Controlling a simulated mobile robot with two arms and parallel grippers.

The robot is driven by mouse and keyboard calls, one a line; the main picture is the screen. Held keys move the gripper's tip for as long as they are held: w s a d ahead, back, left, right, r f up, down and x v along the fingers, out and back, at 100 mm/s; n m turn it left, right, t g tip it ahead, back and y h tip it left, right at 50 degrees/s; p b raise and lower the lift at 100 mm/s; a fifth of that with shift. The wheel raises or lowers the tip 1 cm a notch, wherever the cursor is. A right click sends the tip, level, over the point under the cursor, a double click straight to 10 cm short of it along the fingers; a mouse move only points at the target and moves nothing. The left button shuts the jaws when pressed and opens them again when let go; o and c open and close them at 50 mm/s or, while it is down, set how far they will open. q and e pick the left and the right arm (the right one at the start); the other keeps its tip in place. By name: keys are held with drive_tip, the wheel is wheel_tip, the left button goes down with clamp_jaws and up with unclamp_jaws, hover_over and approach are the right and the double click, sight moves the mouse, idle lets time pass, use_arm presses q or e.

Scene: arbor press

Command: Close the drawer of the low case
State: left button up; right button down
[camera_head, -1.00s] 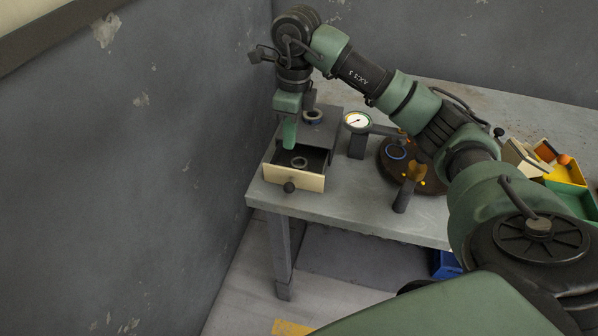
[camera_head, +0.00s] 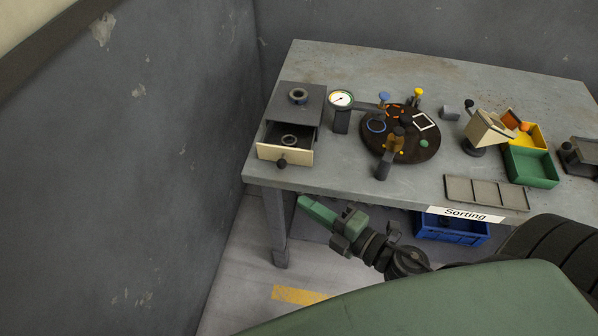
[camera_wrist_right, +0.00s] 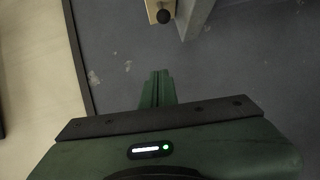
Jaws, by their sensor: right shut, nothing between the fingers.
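The low case (camera_head: 303,98) is a dark grey box at the left end of the table. Its drawer (camera_head: 285,153) stands open toward the front, with a cream front and a dark round knob (camera_head: 282,163). A dark ring (camera_head: 289,140) lies in the drawer, and another ring (camera_head: 298,95) lies on top of the case. My right gripper (camera_head: 303,203) is shut and empty, below and in front of the table edge, apart from the drawer. In the right wrist view the shut fingers (camera_wrist_right: 158,88) point toward the knob (camera_wrist_right: 163,16) at the top. My left gripper is not in view.
A dial gauge (camera_head: 341,99) stands right of the case, beside a round dark turntable (camera_head: 411,150) carrying small parts. A segmented tray (camera_head: 486,193) and a green bin (camera_head: 531,167) are further right. The table's front edge and leg (camera_head: 276,228) are near my gripper; the wall is left.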

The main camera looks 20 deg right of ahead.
sight(304, 151)
drive_tip(key=shift+m+h, duration=0.6)
drive_tip(key=shift+h, duration=0.2)
drive_tip(key=w+f+p, duration=0.1)
drive_tip(key=w, duration=0.3)
drive_tip(key=w+f+p, duration=0.1)
drive_tip(key=w, duration=0.3)
drive_tip(key=w+f+p, duration=0.1)
drive_tip(key=w, duration=0.2)
drive_tip(key=shift+w+a, duration=0.1)
drive_tip(key=shift+w, duration=0.3)
drive_tip(key=w+d, duration=0.1)
drive_tip(key=w, duration=0.1)
drive_tip(key=w+d, duration=0.2)
drive_tip(key=w, duration=0.1)
drive_tip(key=w+d, duration=0.2)
drive_tip(key=shift+w+d, duration=0.1)
drive_tip(key=shift+w, duration=0.1)
drive_tip(key=shift+d+r, duration=0.1)
drive_tip(key=shift+r, duration=0.05)
